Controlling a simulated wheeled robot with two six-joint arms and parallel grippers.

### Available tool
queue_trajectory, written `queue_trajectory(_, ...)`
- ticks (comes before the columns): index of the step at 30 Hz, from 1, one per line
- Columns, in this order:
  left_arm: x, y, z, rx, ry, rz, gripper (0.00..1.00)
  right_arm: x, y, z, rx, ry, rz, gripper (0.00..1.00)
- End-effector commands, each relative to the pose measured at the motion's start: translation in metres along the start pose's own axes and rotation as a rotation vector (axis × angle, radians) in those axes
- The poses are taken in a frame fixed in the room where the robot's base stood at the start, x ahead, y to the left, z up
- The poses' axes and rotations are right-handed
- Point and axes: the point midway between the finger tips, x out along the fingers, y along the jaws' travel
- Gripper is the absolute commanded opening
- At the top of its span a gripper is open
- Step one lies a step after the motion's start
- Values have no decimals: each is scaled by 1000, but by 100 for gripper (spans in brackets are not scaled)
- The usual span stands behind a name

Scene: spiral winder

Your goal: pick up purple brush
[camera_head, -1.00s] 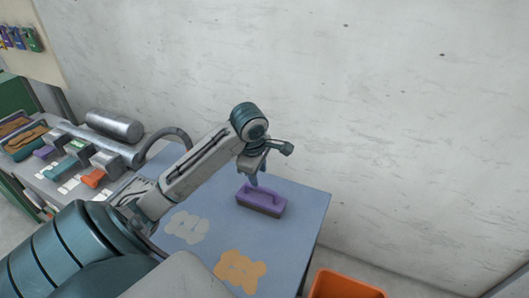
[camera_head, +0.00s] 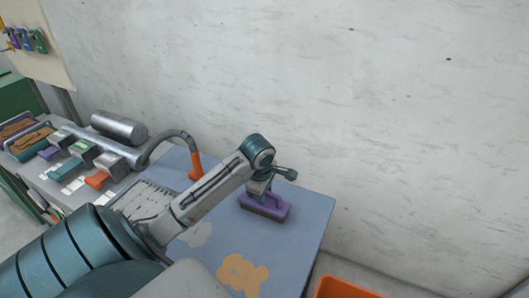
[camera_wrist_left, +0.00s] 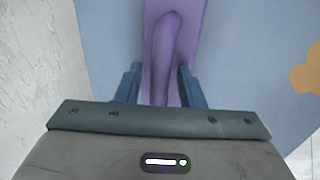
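The purple brush (camera_head: 265,207) lies on the blue table top (camera_head: 290,235) with its handle upward. My left gripper (camera_head: 262,192) is down at the brush, partly hiding its handle in the head view. In the left wrist view, the brush handle (camera_wrist_left: 162,60) runs between the two blue fingers of my left gripper (camera_wrist_left: 158,85). The fingers stand on either side of the handle, with a narrow gap showing beside it, so the gripper looks open around it. My right gripper is not in view.
An orange bin (camera_head: 343,288) stands at the front right, beside the table. A grey-and-orange hose (camera_head: 194,165) and a metal cylinder (camera_head: 118,126) are at the back left. Orange (camera_head: 242,273) and pale patches mark the table. A wall rises close behind.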

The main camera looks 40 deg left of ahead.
Motion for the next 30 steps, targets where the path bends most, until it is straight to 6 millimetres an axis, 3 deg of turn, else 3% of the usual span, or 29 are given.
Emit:
queue_trajectory(1,0,0,0,0,0,0,24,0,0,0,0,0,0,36)
queue_trajectory(5,0,0,0,0,0,0,0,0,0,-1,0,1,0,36)
queue_trajectory(19,-4,1,0,1,0,1,0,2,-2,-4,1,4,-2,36)
queue_trajectory(28,-34,8,0,2,0,6,0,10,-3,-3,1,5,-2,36)
queue_trajectory(30,-37,-4,-1,3,2,2,0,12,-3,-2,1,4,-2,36)
